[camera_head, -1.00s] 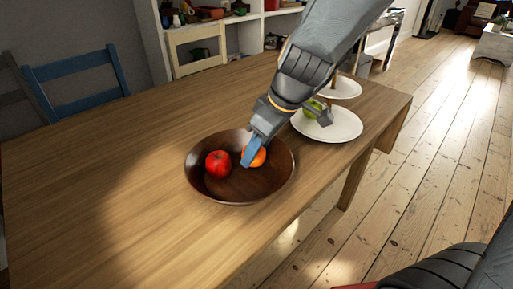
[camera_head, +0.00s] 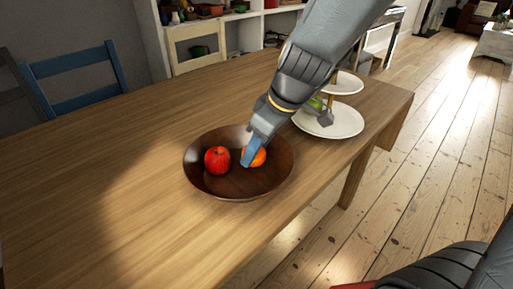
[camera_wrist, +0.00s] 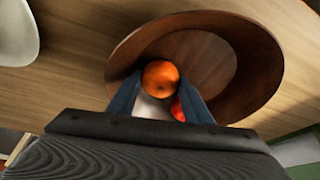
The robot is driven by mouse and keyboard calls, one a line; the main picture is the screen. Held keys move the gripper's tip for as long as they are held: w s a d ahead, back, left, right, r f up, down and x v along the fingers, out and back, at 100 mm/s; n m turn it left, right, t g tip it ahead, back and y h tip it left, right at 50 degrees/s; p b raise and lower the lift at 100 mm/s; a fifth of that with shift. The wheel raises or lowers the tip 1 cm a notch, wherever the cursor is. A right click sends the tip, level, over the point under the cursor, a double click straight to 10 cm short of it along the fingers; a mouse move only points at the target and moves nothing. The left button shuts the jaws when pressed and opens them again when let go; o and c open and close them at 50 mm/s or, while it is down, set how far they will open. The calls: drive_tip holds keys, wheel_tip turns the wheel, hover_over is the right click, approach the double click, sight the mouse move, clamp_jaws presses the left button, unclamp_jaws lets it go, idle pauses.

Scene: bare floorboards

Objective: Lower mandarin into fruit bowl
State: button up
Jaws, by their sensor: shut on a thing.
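The fruit bowl (camera_head: 222,190) is dark brown wood and stands on the table; its rim also shows in the wrist view (camera_wrist: 262,62). A red apple (camera_head: 217,160) lies in its left part, and a sliver of it shows in the wrist view (camera_wrist: 178,108). My gripper (camera_head: 250,158) points down over the right part of the bowl and is shut on the orange mandarin (camera_head: 259,158). In the wrist view the mandarin (camera_wrist: 160,77) sits between the blue fingertips. I cannot tell whether it touches the bowl's floor.
A tiered white plate stand (camera_head: 340,122) with a green fruit (camera_head: 314,103), partly hidden by my arm, stands right of the bowl. A blue chair (camera_head: 75,75) and a cream chair (camera_head: 196,48) are at the far side. The table left of the bowl is clear.

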drive_tip(key=o, duration=1.2)
drive_tip(key=shift+c, duration=0.2)
drive_tip(key=p+v, duration=0.2)
drive_tip(key=v, duration=0.5)
drive_tip(key=s+d+r+m+g+h+p, duration=0.1)
drive_tip(key=s+d+m+g+h+p, duration=0.1)
drive_tip(key=s+d+m+p, duration=0.8)
drive_tip(key=s+d+h, duration=0.1)
drive_tip(key=d, duration=0.2)
drive_tip(key=shift+m+g+h, duration=0.3)
drive_tip(key=shift+m+g, duration=0.1)
